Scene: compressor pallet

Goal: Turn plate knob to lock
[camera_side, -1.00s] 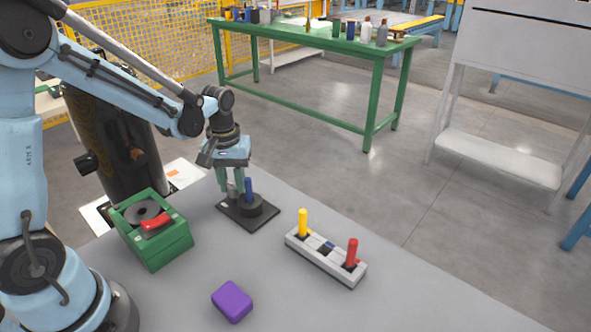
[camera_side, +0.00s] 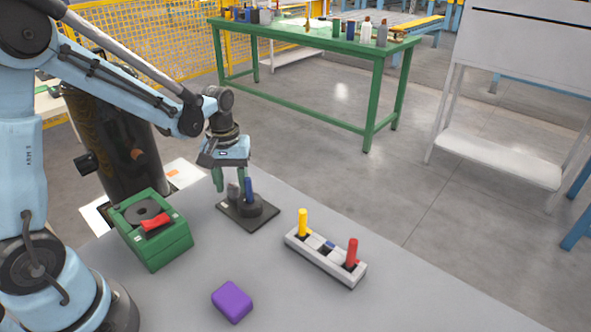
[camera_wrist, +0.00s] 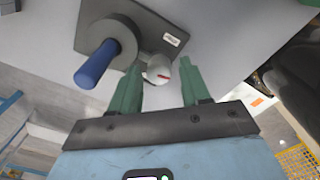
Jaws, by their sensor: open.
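The dark plate (camera_side: 228,212) lies flat near the table's far edge. It carries a round dark base with an upright blue peg (camera_side: 249,190) and a small grey knob (camera_side: 233,192) beside it. In the wrist view the knob (camera_wrist: 158,69) has a pale top with a red mark, and the blue peg (camera_wrist: 97,64) stands to its left. My gripper (camera_side: 232,180) is above the plate with its green fingers spread. In the wrist view my gripper (camera_wrist: 160,75) is open, with the knob between or just beyond its fingertips; contact cannot be told.
A green box (camera_side: 165,245) with a red part (camera_side: 157,222) stands left of the plate. A grey rack (camera_side: 322,262) with a yellow peg (camera_side: 303,222) and a red peg (camera_side: 352,252) is to the right. A purple block (camera_side: 232,301) lies in front. The table between is clear.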

